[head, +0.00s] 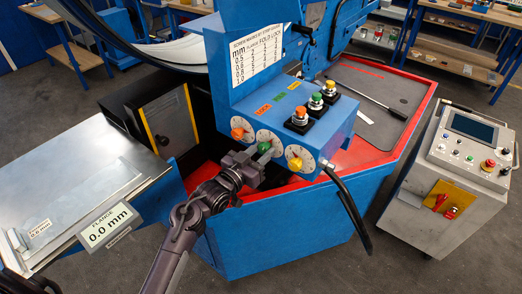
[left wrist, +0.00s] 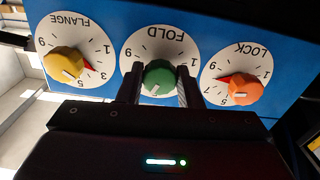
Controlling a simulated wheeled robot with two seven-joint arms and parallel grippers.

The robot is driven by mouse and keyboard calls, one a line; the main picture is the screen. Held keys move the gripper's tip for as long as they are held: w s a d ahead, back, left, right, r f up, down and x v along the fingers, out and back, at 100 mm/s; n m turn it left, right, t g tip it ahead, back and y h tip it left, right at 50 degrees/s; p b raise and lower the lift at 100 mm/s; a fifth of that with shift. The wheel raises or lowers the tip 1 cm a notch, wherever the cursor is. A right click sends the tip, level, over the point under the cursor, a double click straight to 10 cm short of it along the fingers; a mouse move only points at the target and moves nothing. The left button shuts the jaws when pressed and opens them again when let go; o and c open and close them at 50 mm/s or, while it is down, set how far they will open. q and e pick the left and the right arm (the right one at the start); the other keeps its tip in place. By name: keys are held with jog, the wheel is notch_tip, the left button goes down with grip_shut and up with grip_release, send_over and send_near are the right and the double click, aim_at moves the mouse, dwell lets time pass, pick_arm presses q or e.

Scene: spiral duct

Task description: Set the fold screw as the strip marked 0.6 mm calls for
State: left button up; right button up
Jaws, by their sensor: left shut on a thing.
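The green fold knob (left wrist: 160,78) sits on a white numbered dial marked FOLD (left wrist: 154,42), which appears upside down in the left wrist view. My left gripper (left wrist: 160,88) is shut on this knob, one finger on each side. The knob's pale mark points toward the gripper; most lower numbers are hidden. In the head view the gripper (head: 258,164) covers part of the green knob (head: 265,147). A chart (head: 257,55) has FLANGE, FOLD and LOCK columns; its digits are too small to read surely. A strip labelled 0.6 mm (head: 40,228) lies on the left table. My right gripper is out of view.
The orange lock knob (head: 237,133) and yellow flange knob (head: 295,164) sit close on either side. Several push buttons (head: 315,101) stand on the box top. A black lever (head: 349,208) hangs at right. A plate (head: 108,224) reads FLANGE 0.0 mm.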

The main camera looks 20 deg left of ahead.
pick_arm(q)
jog(key=n+p, duration=0.2)
jog(key=n, duration=0.1)
jog(key=shift+r, duration=0.2)
jog(key=n+p, duration=0.2)
jog(key=n, duration=0.1)
jog(key=shift+n, duration=0.4)
jog(key=n+p, duration=0.2)
jog(key=n, duration=0.1)
jog(key=shift+n+p, duration=0.4)
jog(key=n+p, duration=0.2)
jog(key=n, duration=0.1)
jog(key=shift+n, duration=0.3)
jog(key=n+p, duration=0.1)
jog(key=n, duration=0.1)
jog(key=shift+n, duration=0.3)
jog(key=shift+f+n, duration=0.1)
jog(key=shift+n, duration=1.8)
